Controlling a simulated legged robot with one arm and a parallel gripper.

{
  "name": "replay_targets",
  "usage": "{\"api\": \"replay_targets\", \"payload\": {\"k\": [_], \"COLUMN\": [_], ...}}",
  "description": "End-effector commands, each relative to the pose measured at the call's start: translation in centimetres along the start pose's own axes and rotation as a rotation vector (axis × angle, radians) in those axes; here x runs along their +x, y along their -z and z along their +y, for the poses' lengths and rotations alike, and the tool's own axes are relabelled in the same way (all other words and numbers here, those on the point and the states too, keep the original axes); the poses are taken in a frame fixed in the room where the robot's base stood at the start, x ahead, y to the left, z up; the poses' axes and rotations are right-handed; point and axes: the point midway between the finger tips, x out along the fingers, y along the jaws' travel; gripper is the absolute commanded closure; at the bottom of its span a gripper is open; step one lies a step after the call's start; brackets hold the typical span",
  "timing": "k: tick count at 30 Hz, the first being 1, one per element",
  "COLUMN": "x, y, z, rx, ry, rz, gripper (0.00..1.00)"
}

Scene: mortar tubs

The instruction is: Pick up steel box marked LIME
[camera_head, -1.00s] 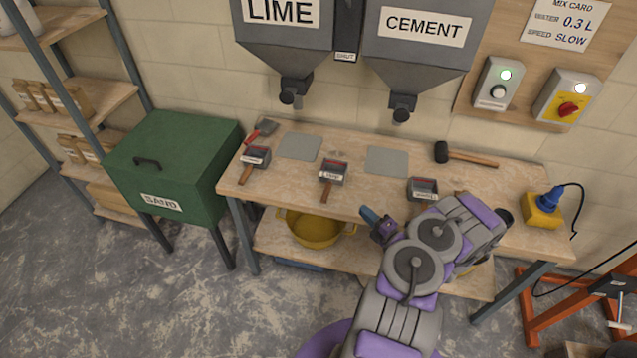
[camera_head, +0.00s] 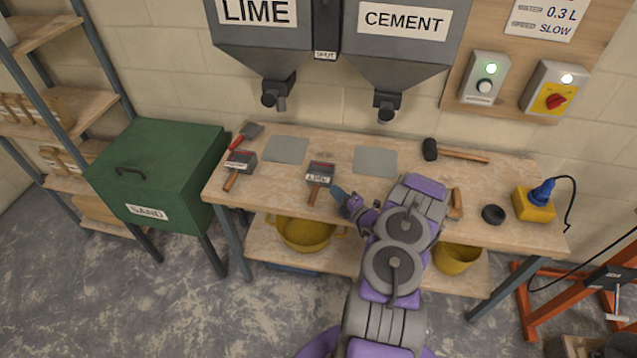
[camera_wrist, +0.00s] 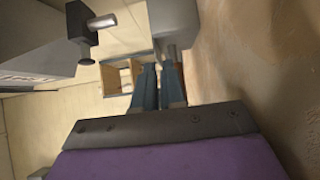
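Two steel boxes with wooden handles show on the bench in the head view: the left steel box (camera_head: 241,160) and the middle steel box (camera_head: 320,172). Both have labels on their sides too small to read for certain, so I cannot tell which is marked LIME. A wooden handle (camera_head: 456,203) shows right of my arm; the body of that box is hidden behind the arm. My gripper (camera_head: 338,194) is just right of the middle box's handle, apparently not touching it. In the wrist view its blue fingers (camera_wrist: 158,88) lie close together with nothing visible between them.
LIME hopper (camera_head: 258,12) and CEMENT hopper (camera_head: 402,20) hang above the bench (camera_head: 270,190). Grey plates (camera_head: 375,161), a mallet (camera_head: 455,154), a red-handled trowel (camera_head: 245,136) and a yellow-and-blue device (camera_head: 537,203) are on it. A green SAND bin (camera_head: 155,170) stands left.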

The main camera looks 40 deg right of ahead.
Motion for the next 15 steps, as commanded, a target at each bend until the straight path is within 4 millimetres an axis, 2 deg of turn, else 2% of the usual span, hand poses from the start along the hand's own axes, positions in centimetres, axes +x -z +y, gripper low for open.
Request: {"api": "replay_targets", "payload": {"k": [10,15], "x": [3.8,4.8], "y": [0.7,0.4], "z": [0.5,0.4], "rx": [-0.015,-0.008], "ry": [0.000,0.001], "rz": [0.004,0.001], "gripper": [0.90,0.90]}}
